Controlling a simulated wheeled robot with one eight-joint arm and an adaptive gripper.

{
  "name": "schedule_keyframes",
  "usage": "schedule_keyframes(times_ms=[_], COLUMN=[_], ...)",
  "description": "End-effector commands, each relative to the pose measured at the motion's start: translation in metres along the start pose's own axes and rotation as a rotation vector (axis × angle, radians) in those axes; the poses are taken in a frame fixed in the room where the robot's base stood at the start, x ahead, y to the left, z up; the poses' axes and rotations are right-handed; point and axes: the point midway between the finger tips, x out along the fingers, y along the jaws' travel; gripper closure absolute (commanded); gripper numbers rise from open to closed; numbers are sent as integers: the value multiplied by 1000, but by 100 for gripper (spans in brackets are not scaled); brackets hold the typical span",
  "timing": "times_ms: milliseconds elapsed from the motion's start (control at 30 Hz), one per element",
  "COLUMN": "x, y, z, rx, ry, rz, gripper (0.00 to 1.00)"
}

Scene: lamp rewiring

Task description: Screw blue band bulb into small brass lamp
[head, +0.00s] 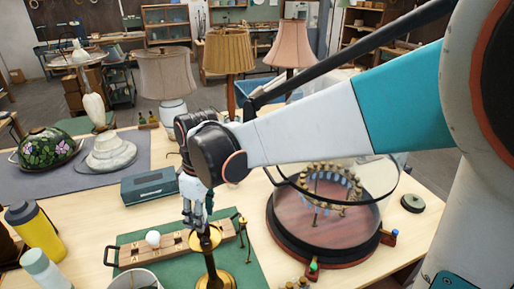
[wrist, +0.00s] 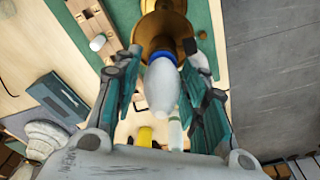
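The blue band bulb (wrist: 162,88) is white with a blue ring near its base. In the wrist view it lies between the fingers of my gripper (wrist: 163,68), its rounded end toward the camera. The small brass lamp (head: 209,265) stands on the green mat, directly under my gripper (head: 197,218) in the head view. In the wrist view the brass lamp (wrist: 165,32) is just beyond the blue ring, in line with the bulb. The bulb's base is hidden, so I cannot tell how deep it sits.
A wooden tray (head: 165,248) with a round white bulb (head: 153,238) lies left of the lamp. A glass-covered round stand (head: 325,235) is close on the right. A grey-teal box (head: 149,186), yellow bottle (head: 37,233) and white container (head: 133,280) stand nearby.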

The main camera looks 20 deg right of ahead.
Motion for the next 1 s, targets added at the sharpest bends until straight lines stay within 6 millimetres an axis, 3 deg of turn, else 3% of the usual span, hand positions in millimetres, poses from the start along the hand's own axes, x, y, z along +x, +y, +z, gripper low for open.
schedule_keyframes(times_ms=[33,100,367,1000], x=[0,0,0,0], y=[-2,-2,-2,-1], z=[2,2,1,2], rx=[-1,0,27,681], ry=[0,0,0,1], rz=[0,0,4,85], gripper=[81,93,97,97])
